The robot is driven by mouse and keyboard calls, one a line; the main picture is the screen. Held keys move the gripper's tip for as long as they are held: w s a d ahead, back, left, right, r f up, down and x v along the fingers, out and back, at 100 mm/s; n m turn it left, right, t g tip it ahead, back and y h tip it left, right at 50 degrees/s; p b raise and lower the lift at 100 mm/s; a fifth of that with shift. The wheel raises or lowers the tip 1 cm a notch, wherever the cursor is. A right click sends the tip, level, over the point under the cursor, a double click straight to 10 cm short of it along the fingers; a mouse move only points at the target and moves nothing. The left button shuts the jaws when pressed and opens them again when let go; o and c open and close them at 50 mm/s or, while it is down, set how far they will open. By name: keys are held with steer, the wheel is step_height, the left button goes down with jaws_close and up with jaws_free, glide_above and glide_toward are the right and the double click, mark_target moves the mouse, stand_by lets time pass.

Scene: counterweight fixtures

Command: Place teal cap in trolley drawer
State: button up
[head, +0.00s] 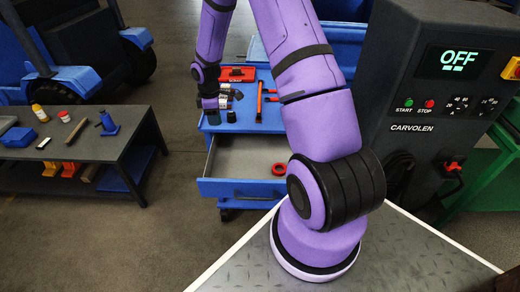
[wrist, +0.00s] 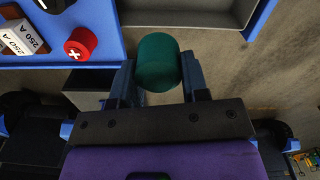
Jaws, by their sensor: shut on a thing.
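The teal cap (wrist: 158,60) is held between the two fingers of my gripper (wrist: 158,82) in the wrist view. The gripper is shut on it. The trolley drawer is pulled open; its blue front (head: 240,188) and pale, mostly bare floor show in the head view. In the wrist view the drawer's grey inside (wrist: 190,14) lies just beyond the cap, which appears beside the drawer's edge with floor below. In the head view my gripper (head: 210,112) is at the trolley top's left edge; the cap cannot be made out clearly there.
A red ring (head: 279,169) lies in the drawer's right part. A red cap with a white X (wrist: 80,45) and labelled boxes (wrist: 22,38) sit on the trolley top. A dark machine (head: 425,110) stands right; a low bench (head: 75,140) stands left. Floor between is clear.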

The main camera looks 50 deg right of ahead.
mark_target(256, 166)
steer(key=s+d+f+n, duration=0.75)
steer(key=s+f, duration=0.25)
steer(key=s, duration=0.3)
steer(key=shift+m, duration=0.35)
steer(key=shift+s+d+f, duration=0.1)
steer(key=shift+f, duration=2.35)
steer(key=shift+d+f, duration=0.1)
steer(key=shift+f, duration=2.35)
steer(key=o, duration=0.7)
steer(key=shift+f, duration=0.1)
steer(key=shift+c, duration=0.2)
